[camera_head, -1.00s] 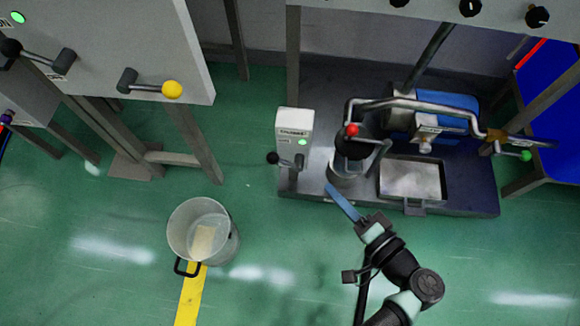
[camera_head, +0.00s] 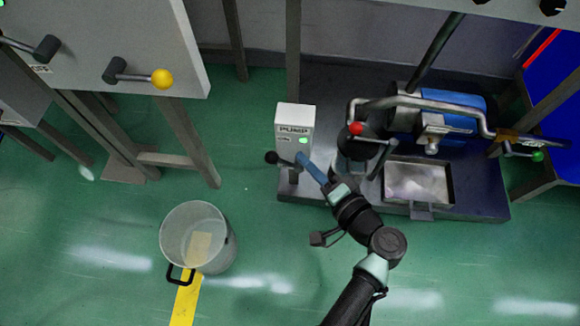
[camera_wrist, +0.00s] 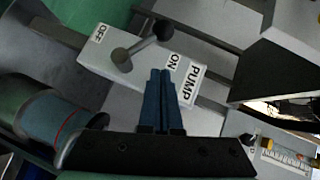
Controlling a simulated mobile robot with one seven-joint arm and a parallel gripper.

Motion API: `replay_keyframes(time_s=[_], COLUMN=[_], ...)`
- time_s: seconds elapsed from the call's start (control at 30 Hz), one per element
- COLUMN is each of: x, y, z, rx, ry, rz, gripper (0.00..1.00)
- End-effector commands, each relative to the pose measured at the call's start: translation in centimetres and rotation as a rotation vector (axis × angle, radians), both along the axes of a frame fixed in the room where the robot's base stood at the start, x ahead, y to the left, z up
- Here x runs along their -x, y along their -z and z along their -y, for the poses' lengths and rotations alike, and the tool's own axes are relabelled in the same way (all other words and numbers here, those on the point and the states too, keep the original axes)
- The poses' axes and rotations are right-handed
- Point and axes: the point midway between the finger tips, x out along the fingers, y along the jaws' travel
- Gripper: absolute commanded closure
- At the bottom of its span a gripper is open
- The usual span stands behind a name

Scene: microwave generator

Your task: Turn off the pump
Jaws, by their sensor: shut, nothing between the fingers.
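The white pump box (camera_head: 295,117), labelled PUMP, stands on a post, with a green light lit on its face. Its lever has a black knob (camera_head: 271,157) sticking out to the left. In the wrist view the lever (camera_wrist: 142,46) runs from a round pivot on the box to the black knob, between the ON label (camera_wrist: 174,63) and the OFF label (camera_wrist: 99,33), with the knob nearer ON. My gripper (camera_head: 301,158) is shut and empty, its blue fingers right of the lever. In the wrist view the fingertips (camera_wrist: 160,74) are close to the lever, seemingly apart from it.
Pipework with a red knob (camera_head: 355,129) and a blue motor (camera_head: 455,118) stand right of the pump box, above a metal tray (camera_head: 447,184). A panel with a yellow-knobbed lever (camera_head: 162,79) is at upper left.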

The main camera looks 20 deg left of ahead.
Motion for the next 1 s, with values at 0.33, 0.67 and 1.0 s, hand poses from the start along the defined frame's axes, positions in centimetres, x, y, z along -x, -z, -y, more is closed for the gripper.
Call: replay_keyframes(time_s=[0.33,0.67,1.0], x=[1.0,1.0,1.1], y=[1.3,1.2,1.1], z=[-3.4,-3.4,-3.7], rx=[-0.001,0.000,0.050], ry=[0.000,0.000,-0.001], rz=[-0.001,-0.001,0.014], gripper=[1.00,1.00,1.00])
